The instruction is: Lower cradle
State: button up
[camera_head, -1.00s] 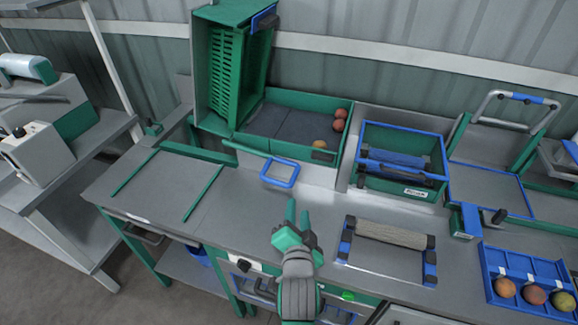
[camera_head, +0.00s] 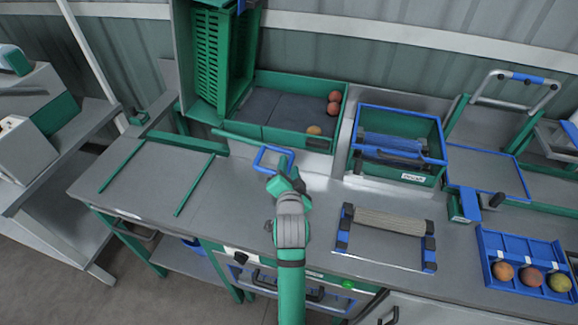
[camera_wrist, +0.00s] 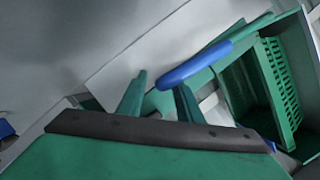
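A green slatted crate stands tipped up in the green cradle (camera_head: 187,55) at the back left, beside a green-rimmed dark bed (camera_head: 262,106). A green lever with a blue loop handle (camera_head: 273,151) reaches from the cradle's front over the bench. My gripper (camera_head: 283,177) is at the near side of this loop. In the wrist view its two green fingers are apart, with the blue handle (camera_wrist: 198,64) at their tips. The crate's slatted side (camera_wrist: 280,88) shows at the right there. I cannot tell whether the fingers touch the handle.
Several tomatoes (camera_head: 333,102) lie in the bed. To its right stands a blue-rimmed green bin (camera_head: 418,179). A roller frame (camera_head: 385,262) and a blue tray (camera_head: 490,240) with tomatoes sit at the front right. Two green rails (camera_head: 195,184) lie on the bench's left, with bare top between.

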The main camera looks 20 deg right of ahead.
jog(key=shift+w+d+f, duration=0.1)
jog(key=shift+w+d, duration=0.1)
jog(key=shift+w, duration=0.35)
grip_shut()
